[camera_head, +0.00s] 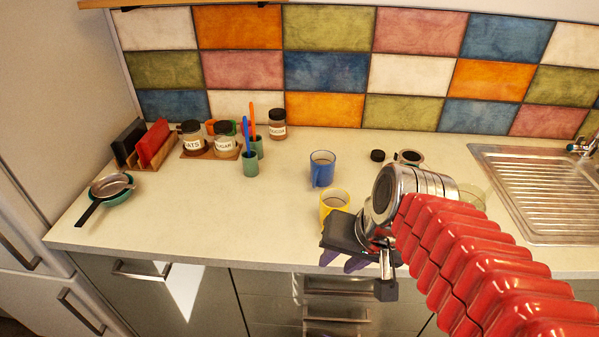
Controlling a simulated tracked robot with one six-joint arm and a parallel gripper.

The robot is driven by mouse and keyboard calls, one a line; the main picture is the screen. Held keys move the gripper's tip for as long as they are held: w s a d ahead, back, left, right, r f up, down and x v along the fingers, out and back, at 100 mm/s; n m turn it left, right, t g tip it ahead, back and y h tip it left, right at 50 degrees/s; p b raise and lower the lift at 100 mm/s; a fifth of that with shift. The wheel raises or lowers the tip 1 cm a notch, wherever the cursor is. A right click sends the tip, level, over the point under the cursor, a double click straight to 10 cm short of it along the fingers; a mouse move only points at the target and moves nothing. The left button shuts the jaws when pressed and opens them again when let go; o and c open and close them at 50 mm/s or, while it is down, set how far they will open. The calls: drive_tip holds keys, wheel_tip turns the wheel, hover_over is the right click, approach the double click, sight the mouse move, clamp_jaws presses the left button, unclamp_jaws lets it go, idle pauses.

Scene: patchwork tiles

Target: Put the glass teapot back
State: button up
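A clear glass vessel (473,198), which may be the glass teapot, stands on the counter left of the sink. My arm hides much of it, and I cannot make out a spout or handle. My gripper (358,262) is over the counter's front edge, in front of the yellow mug and well to the left of the glass vessel. Its dark fingers point down and left, with purple parts showing below. The arm's angle hides the gap between the fingers, so I cannot tell if it holds anything.
A yellow mug (334,203) stands just behind my gripper, with a blue mug (322,168) farther back. A small black lid (377,155) and a dark-rimmed cup (410,157) lie beyond my arm. Jars (224,140) and a pan (110,187) are at left. The left-front counter is clear.

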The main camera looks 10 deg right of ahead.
drive_tip(key=shift+s+a+r+n+t+h, duration=0.15)
drive_tip(key=shift+s+r+n+t+h, duration=0.1)
drive_tip(key=shift+r+n, duration=0.4)
drive_tip(key=shift+s+a+r+n+t+h, duration=0.1)
drive_tip(key=shift+s+r+n+t+h, duration=0.2)
drive_tip(key=shift+n, duration=0.65)
drive_tip(key=shift+s+a+r+n+t+h, duration=0.15)
drive_tip(key=shift+r+n+h, duration=0.1)
drive_tip(key=shift+r+n, duration=0.45)
drive_tip(key=shift+w+f, duration=0.1)
